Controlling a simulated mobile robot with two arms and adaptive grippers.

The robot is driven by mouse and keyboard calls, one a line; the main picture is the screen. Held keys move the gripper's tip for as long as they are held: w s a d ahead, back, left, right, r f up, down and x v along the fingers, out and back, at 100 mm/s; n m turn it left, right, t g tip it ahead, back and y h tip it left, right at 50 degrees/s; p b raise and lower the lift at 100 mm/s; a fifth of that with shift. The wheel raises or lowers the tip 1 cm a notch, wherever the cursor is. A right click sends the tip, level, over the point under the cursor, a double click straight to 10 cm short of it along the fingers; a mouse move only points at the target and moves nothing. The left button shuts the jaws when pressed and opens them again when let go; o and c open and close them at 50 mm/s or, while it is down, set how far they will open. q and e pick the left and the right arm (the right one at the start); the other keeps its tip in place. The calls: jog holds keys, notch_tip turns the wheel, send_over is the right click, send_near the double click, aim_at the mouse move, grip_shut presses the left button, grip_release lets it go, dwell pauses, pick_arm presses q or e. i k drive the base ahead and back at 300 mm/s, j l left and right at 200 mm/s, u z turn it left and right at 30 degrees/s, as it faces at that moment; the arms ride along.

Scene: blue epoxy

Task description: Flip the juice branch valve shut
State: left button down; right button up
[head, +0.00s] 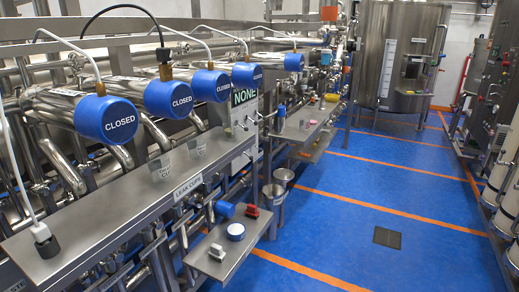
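No valve labelled as the juice branch can be made out. A row of blue round valve heads runs along the pipes at left. The nearest valve head (106,119), the second (168,97) and the third (210,85) read "CLOSED". Small coloured fittings on the distant pipework (327,57) are too small to tell apart. Neither of my grippers is in view.
A steel tank (398,55) stands behind. The blue floor (350,235) is open, with a drain (387,237).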

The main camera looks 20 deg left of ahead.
aim_at(219, 175)
jog(key=i+u, duration=0.15)
jog(key=i, duration=0.3)
jog(key=i+l+u, duration=0.15)
jog(key=i, duration=0.25)
jog(key=i+l+u, duration=0.15)
jog(key=i, duration=0.3)
jog(key=i+l+u, duration=0.15)
jog(key=i, duration=0.25)
